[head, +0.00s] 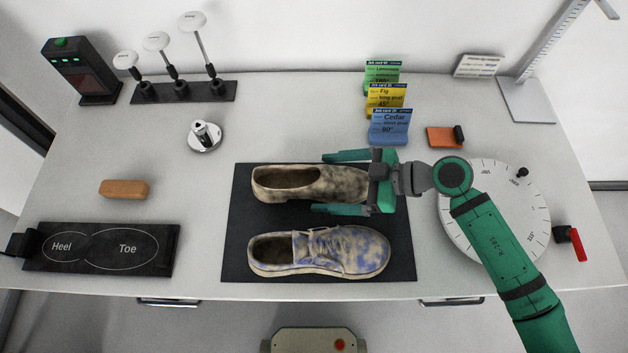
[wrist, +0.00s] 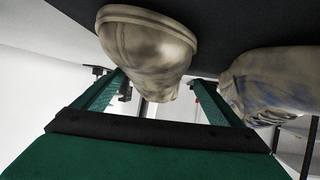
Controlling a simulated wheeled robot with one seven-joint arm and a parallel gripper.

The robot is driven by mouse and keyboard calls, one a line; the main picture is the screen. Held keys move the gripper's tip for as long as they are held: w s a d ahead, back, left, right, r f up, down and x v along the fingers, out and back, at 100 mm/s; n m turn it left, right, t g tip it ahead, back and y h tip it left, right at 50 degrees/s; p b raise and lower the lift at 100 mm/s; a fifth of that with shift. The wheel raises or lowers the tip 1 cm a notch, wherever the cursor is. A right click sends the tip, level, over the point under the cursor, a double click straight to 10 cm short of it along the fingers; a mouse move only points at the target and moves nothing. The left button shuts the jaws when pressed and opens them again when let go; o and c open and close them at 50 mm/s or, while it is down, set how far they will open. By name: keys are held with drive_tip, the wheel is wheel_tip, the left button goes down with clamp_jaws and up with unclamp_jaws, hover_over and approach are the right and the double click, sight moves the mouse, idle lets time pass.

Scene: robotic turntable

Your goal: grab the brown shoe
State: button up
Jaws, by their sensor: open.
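The brown shoe (head: 345,183), a mottled brown-beige slip-on, lies on the dark mat (head: 240,222) in the head view, its opening to the left. My gripper (head: 319,183) is at its right end, open, with one green finger along the far side and the other along the near side. In the wrist view the rounded end of the brown shoe (wrist: 148,45) shows between and beyond the fingers (wrist: 160,95). I cannot tell whether either finger touches it. The gripper's palm hides the shoe's right tip in the head view.
A laced beige-blue shoe (head: 320,252) lies just in front on the same mat, close to the near finger. A white dial turntable (head: 530,215) is partly under my arm. Job cards (head: 388,130) stand behind the mat. A brown block (head: 124,189) lies left.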

sight(316, 183)
drive_tip(key=shift+x, duration=1.95)
drive_tip(key=c, duration=1.3)
